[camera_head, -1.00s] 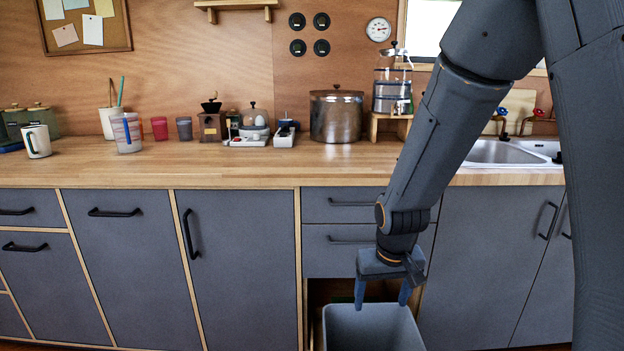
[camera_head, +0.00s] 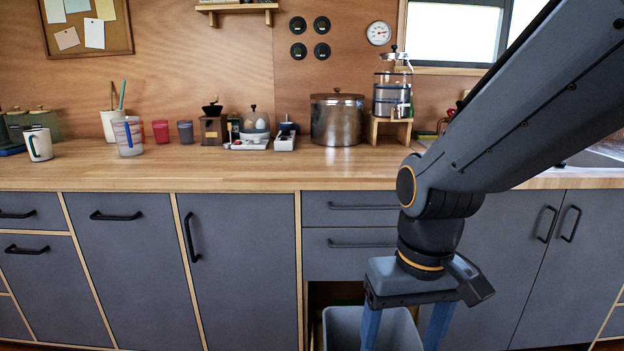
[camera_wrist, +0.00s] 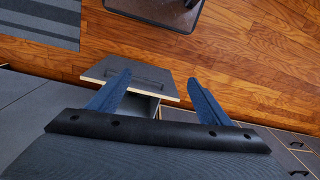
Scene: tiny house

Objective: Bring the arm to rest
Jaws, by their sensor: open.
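My gripper (camera_head: 404,338) hangs below my bent arm at the right of the head view, its blue fingers pointing down and spread apart. The fingers stand in front of the grey bin (camera_head: 342,322) from this viewpoint and partly hide it. The head view cuts off the fingertips at the bottom. In the wrist view the gripper (camera_wrist: 160,78) is open, with nothing held between the fingers. A grey drawer front (camera_wrist: 140,75) with a dark handle lies beyond the fingers there.
A wooden counter (camera_head: 180,178) holds cups, a grinder, a steel pot (camera_head: 337,120) and a glass dispenser (camera_head: 392,85). Grey cabinets (camera_head: 240,265) stand below. My arm hides most of the sink. The wrist view shows wooden floor (camera_wrist: 230,60) and a striped mat (camera_wrist: 40,22).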

